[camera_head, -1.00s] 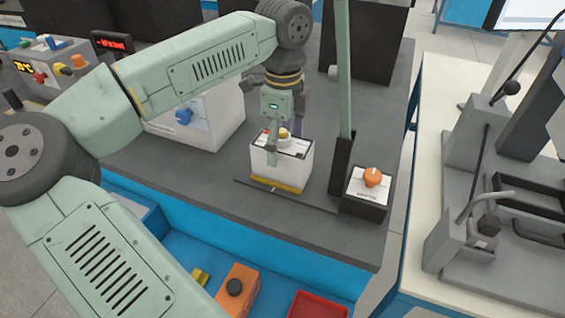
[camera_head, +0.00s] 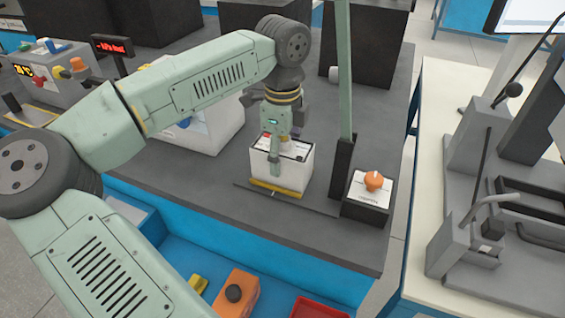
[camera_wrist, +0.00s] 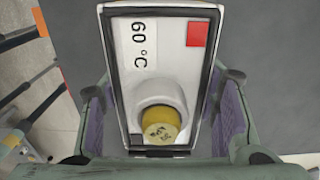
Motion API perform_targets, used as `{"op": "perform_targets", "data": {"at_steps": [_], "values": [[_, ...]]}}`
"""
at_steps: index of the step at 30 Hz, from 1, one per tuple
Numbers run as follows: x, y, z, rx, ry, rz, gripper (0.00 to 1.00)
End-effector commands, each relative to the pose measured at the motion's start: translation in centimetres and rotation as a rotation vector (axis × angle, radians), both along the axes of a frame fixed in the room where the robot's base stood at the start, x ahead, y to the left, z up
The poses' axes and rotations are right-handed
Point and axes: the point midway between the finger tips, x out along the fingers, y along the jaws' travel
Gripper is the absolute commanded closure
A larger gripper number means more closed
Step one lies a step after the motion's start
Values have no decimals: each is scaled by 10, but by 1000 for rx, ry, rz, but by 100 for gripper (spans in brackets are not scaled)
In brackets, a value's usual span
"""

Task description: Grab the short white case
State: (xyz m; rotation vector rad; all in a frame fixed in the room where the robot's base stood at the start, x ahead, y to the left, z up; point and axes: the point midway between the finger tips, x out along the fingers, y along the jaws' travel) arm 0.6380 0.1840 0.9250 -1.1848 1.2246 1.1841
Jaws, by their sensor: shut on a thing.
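The short white case (camera_head: 294,168) stands on the dark bench top in the head view, with a yellow strip along its lower front edge. The wrist view shows its top (camera_wrist: 160,60) close up, with "60 °C" lettering, a red square and a yellow knob (camera_wrist: 161,126). My gripper (camera_head: 277,150) is over the case from above and shut on it, with a purple-padded finger against each long side in the wrist view. The case looks upright and at bench level; its underside is hidden. One finger covers part of its front in the head view.
A green post (camera_head: 345,80) stands just right of the case, beside a box with an orange knob (camera_head: 373,181). A larger white box (camera_head: 212,128) is behind left. A blue tray in front holds an orange box (camera_head: 236,291) and a red bin (camera_head: 318,308).

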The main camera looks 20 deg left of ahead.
Motion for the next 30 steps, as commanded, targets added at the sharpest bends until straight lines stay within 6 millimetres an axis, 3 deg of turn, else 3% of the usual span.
{"op": "perform_targets", "data": {"at_steps": [10, 20, 30], "values": [[0, 0, 1, 0, -2, 0, 83], [0, 0, 4, 1, -2, 0, 83], [0, 0, 30, 1, -2, 0, 83]]}}
